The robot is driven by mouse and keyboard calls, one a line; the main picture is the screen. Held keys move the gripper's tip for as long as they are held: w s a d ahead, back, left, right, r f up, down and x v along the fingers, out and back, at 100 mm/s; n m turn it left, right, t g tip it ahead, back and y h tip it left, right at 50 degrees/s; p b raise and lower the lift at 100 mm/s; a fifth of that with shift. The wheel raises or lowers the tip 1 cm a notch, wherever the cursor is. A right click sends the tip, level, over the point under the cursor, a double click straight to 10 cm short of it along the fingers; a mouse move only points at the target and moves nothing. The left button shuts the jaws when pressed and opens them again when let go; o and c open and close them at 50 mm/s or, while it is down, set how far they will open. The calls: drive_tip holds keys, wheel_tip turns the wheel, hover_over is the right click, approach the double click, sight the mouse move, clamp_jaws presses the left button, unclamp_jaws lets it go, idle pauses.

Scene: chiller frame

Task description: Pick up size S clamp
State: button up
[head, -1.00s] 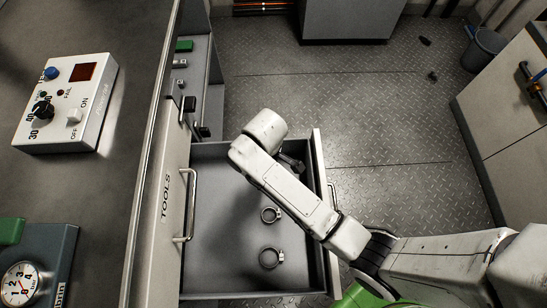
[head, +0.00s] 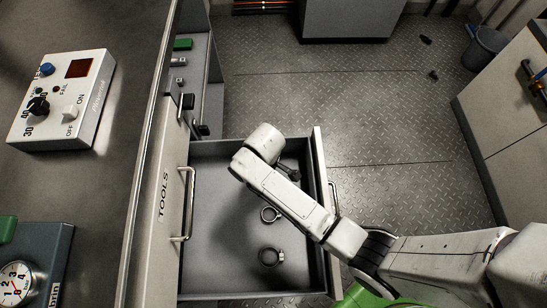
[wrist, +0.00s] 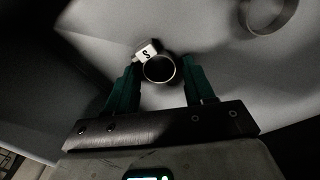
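The size S clamp (wrist: 146,50), a small metal ring with a white tag marked S, lies on the drawer floor in the wrist view. My gripper (wrist: 161,66) has its two green fingers apart, one on each side of this ring; I see gaps, so it is not gripped. A second, larger ring (wrist: 268,16) lies at the upper right of the wrist view. My arm hides part of the drawer and most of my gripper there.
A worktop on the left holds a white control box (head: 62,100) and a dial gauge device (head: 45,245). The metal floor beyond the drawer is mostly clear.

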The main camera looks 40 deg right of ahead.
drive_tip(key=c, duration=0.8)
